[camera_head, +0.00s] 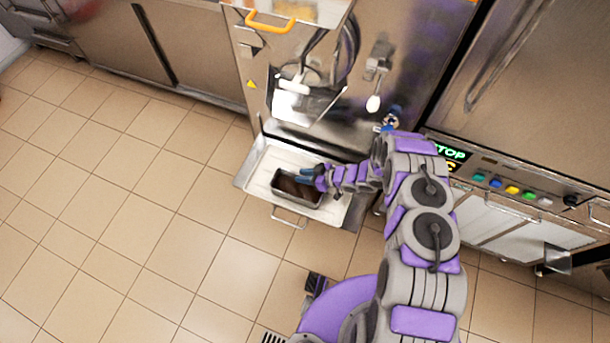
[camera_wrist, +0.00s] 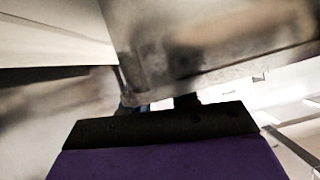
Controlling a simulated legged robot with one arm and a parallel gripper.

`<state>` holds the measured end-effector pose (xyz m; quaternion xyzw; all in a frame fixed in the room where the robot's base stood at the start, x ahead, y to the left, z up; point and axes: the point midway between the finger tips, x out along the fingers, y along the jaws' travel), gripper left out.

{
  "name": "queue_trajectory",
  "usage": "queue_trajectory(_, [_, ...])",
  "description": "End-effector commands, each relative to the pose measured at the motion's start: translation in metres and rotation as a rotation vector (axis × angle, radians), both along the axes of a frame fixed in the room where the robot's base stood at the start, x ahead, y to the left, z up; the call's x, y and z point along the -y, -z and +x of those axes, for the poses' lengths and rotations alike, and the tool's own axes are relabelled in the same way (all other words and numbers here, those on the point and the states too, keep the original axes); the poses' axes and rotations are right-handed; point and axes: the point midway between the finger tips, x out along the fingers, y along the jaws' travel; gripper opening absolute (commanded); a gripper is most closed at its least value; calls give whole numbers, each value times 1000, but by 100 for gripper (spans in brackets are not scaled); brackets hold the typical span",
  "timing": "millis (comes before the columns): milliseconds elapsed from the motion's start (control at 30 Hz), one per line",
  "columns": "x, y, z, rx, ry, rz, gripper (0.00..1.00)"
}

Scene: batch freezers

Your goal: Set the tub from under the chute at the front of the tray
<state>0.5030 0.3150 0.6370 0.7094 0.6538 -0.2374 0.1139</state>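The tub (camera_head: 284,193) is a dark, rectangular metal container with a brown inside. It is upright on the pale pulled-out tray (camera_head: 257,167), near the tray's front handle. My gripper (camera_head: 307,175) is at the tub's back right rim, with its blue fingers low against it. In the wrist view a large grey metal wall, seemingly the tub (camera_wrist: 200,55), fills the upper right, right before the fingertips (camera_wrist: 158,104). Only bits of the fingers show there, so their grip on the rim is unclear. The steel chute (camera_head: 305,103) hangs on the machine front behind the tub.
The tray's wire handle (camera_head: 290,217) sticks out at the front. A white-knobbed lever (camera_head: 374,102) hangs from the machine, right of the chute. A control panel with coloured buttons (camera_head: 512,189) is at the right. The tiled floor at left is clear.

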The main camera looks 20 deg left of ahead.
Motion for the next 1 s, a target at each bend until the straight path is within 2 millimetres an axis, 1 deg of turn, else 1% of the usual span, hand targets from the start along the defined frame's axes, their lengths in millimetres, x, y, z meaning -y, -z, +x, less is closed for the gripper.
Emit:
queue_trajectory(33, [1, 0, 0, 0, 1, 1, 34])
queue_trajectory(67, [2, -1, 1, 0, 2, 2, 36])
queue_trajectory(100, [3, -1, 1, 0, 2, 4, 37])
queue_trajectory(367, [5, -2, 1, 0, 3, 3, 37])
queue_trajectory(467, [11, -6, 1, 0, 4, 0, 37])
queue_trajectory(567, [25, -15, 1, 0, 6, -1, 37])
queue_trajectory(700, [52, -30, 2, 3, 6, 0, 37])
queue_trajectory(900, [86, -47, -3, -2, 5, 2, 37])
queue_trajectory(1000, [97, -54, -2, -1, 4, 2, 37])
